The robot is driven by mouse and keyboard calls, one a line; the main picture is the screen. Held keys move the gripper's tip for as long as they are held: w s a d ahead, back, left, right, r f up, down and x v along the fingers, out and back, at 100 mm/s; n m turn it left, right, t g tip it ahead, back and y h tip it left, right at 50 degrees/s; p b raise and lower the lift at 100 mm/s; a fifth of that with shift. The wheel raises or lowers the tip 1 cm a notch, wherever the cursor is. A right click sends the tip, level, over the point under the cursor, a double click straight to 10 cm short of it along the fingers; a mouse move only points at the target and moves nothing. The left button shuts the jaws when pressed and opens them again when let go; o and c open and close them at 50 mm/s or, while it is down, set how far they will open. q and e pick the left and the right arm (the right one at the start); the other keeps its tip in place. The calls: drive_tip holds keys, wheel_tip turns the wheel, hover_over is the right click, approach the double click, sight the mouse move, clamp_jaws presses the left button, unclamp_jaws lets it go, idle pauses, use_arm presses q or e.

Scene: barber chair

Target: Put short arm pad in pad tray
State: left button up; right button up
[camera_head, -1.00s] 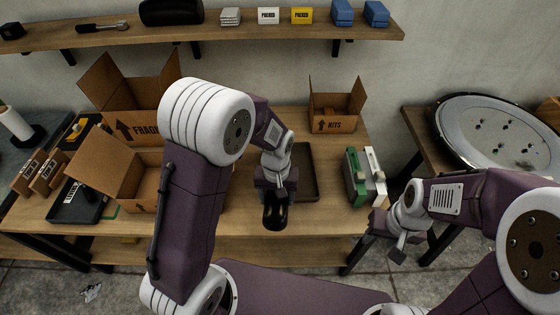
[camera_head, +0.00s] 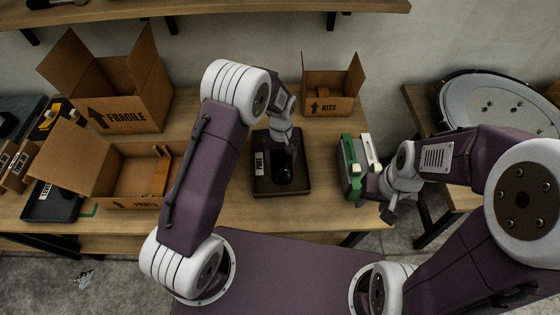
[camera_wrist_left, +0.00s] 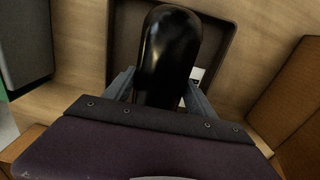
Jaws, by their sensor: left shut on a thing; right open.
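The short arm pad (camera_head: 283,173) is glossy black with a rounded end. My left gripper (camera_head: 291,152) is shut on it. The pad tray (camera_head: 262,185) is a dark, shallow tray with a white label on its left side, on the middle of the bench. The pad is within the tray's outline; I cannot tell whether it touches the floor. In the left wrist view the pad (camera_wrist_left: 168,50) is between my fingers, with the tray (camera_wrist_left: 215,38) behind it. My right gripper (camera_head: 389,211) is open and empty off the bench's right end.
An open parts box (camera_head: 135,180) and a FRAGILE box (camera_head: 125,95) stand left of the tray. A KITS box (camera_head: 330,103) is behind it. Green and white blocks (camera_head: 350,165) stand to the right, near my right gripper. Bare wood lies between tray and blocks.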

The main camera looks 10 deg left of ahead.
use_arm(q)
drive_tip(key=shift+w+a+f, duration=0.15)
drive_tip(key=shift+w, duration=0.1)
wheel_tip(320, 180, down, 4)
drive_tip(key=shift+f, duration=0.1)
drive_tip(key=shift+s, duration=0.1)
drive_tip(key=shift+f, duration=0.1)
drive_tip(key=o, duration=1.7)
